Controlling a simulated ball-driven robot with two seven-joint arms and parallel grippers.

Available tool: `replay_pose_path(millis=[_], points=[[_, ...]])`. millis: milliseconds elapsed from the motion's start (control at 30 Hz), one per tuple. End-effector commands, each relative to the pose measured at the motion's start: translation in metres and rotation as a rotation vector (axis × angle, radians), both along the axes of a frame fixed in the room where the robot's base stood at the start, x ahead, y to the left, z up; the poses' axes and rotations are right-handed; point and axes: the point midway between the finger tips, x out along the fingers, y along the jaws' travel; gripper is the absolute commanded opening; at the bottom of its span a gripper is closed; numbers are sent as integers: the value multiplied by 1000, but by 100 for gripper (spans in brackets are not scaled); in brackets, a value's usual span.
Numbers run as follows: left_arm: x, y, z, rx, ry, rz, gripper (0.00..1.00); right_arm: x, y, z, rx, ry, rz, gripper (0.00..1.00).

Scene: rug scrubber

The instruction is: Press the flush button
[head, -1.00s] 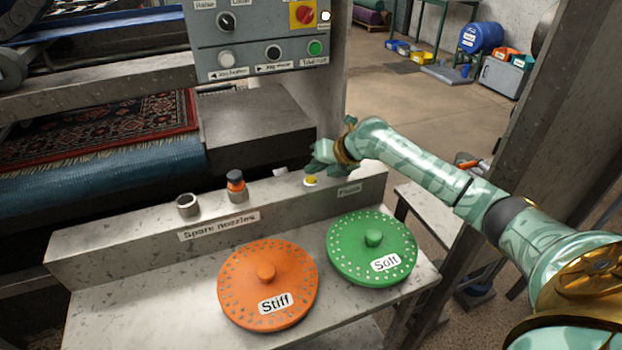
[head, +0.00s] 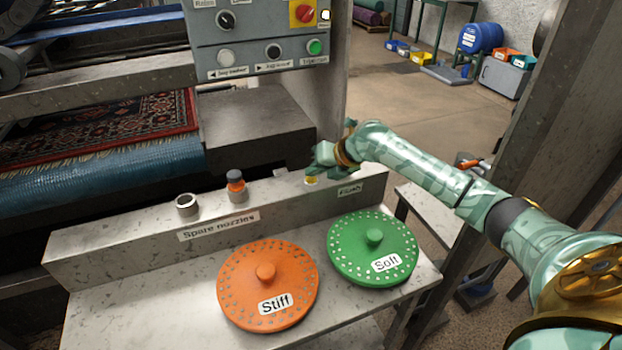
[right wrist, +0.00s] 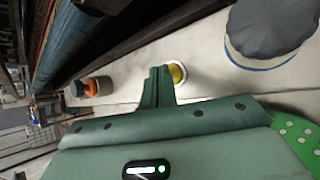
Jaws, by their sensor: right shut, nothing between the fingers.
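The flush button is a small yellow button in a pale ring (head: 311,181) on the ledge, above the "Flush" label (head: 349,190). In the right wrist view the yellow button (right wrist: 177,73) shows just beside the fingertips, partly hidden by them. My right gripper (head: 318,165) is shut and empty, over the ledge at the button. It also shows in the right wrist view (right wrist: 160,72), with its fingers together. I cannot tell whether the fingertips touch the button. My left gripper is not in view.
The orange "Stiff" disc (head: 268,300) and green "Soft" disc (head: 345,262) lie on the lower shelf. A control panel (head: 262,40) is behind. A dark grey knob-like thing (right wrist: 270,28) is near the gripper.

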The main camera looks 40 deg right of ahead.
Motion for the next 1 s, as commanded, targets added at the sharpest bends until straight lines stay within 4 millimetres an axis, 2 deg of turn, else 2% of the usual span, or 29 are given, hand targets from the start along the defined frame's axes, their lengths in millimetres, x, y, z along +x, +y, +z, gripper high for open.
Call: replay_pose_path(millis=[1000], points=[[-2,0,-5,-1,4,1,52,0,0,-10,0,2,1,0]])
